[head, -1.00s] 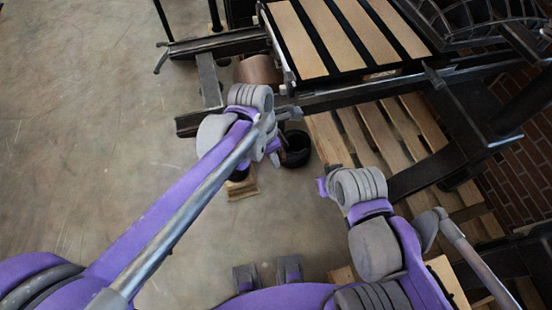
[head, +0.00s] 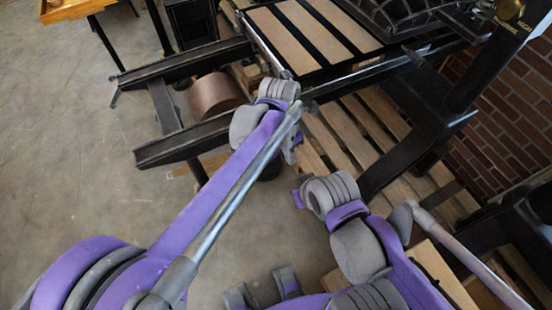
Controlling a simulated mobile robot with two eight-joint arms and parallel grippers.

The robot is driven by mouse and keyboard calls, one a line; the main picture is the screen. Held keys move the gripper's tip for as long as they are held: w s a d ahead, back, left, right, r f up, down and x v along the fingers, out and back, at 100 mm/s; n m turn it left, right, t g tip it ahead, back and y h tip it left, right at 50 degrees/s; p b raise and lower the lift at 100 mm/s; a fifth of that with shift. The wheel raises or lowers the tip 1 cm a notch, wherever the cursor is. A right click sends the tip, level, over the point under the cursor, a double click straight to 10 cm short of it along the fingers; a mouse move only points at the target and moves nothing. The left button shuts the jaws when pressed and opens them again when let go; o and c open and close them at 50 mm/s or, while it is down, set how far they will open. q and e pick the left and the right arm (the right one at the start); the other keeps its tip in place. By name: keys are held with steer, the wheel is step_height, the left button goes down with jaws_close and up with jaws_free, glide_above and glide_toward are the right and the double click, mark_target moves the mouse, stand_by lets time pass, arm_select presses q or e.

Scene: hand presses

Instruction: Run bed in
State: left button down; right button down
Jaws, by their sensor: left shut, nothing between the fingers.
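The press bed (head: 318,68), a dark flat frame with pale strips across it, rests on long dark rails (head: 185,64) at the top centre. The rails stick out to the left of the bed. My left gripper (head: 291,150) is beside the near rail, just below the bed's near edge in the picture. It is shut and empty, and its own wrist and forearm partly hide it. I cannot tell whether it touches the press. My right wrist is at the lower centre; only a small purple part of the right gripper (head: 298,199) shows.
A copper-coloured drum (head: 216,94) sits between the rails. Wooden pallets (head: 350,140) lie under the press. A black press upright (head: 488,75) and a brick wall (head: 490,135) are at right. An orange-topped table (head: 78,9) stands at the upper left. The floor at left is clear.

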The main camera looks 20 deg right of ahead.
arm_select(q)
steer(key=d+f+y+b, duration=0.1)
steer(key=d+f+y, duration=0.4)
steer(key=shift+w, duration=0.2)
stand_by(0.3)
steer(key=shift+a, duration=0.1)
